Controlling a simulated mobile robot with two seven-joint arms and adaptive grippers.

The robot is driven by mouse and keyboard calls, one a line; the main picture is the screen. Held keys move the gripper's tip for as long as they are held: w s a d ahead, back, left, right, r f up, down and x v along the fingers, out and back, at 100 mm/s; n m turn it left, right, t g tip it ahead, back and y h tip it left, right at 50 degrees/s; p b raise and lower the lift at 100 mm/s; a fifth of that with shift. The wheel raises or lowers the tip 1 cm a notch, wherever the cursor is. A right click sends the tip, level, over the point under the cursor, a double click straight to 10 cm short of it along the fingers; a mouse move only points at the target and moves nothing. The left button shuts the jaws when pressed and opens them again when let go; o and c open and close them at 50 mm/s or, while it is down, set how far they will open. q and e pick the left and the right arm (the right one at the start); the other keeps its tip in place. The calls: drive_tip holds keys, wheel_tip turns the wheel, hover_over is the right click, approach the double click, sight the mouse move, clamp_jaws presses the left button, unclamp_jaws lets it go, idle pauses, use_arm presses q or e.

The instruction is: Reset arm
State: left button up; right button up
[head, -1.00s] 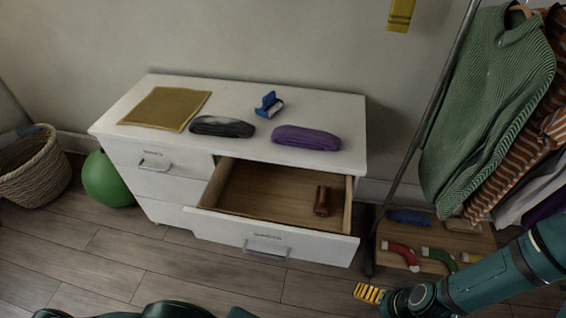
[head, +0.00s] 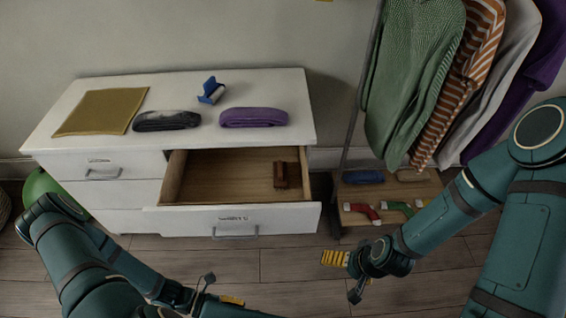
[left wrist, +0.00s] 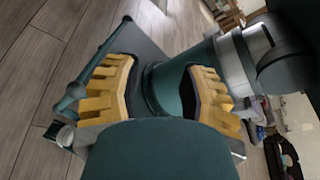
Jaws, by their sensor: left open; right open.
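My right gripper (head: 338,259) shows in the head view as yellow ridged fingers, in front of the clothes rack and right of the open drawer. It is open and holds nothing. My left gripper (head: 232,300) is at the bottom of the head view, only partly visible behind its own arm, low in front of the dresser. Nothing lies between the fingers.
A white dresser (head: 85,206) has its open drawer (head: 225,175) pulled out, holding a brown object (head: 287,175). On top lie a mustard cloth (head: 102,111), a dark folded item (head: 166,121), a purple one (head: 253,117) and a blue object (head: 212,91). A green sweater (head: 412,75) hangs at right.

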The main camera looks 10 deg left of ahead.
use_arm(q)
drive_tip(key=w+d+r+m+y, duration=0.2)
drive_tip(key=w+m, duration=0.3)
drive_tip(key=m, duration=0.3)
drive_tip(key=w+d+r+m+t+y, duration=0.1)
drive_tip(key=w+r+m+y, duration=0.3)
drive_tip(key=m, duration=0.4)
drive_tip(key=w+d+r+m+y, duration=0.3)
drive_tip(key=w+m, duration=0.3)
drive_tip(key=m, duration=0.2)
drive_tip(key=shift+r+t+y, duration=0.2)
drive_tip(key=shift+t+y, duration=0.1)
drive_tip(key=shift+y, duration=0.6)
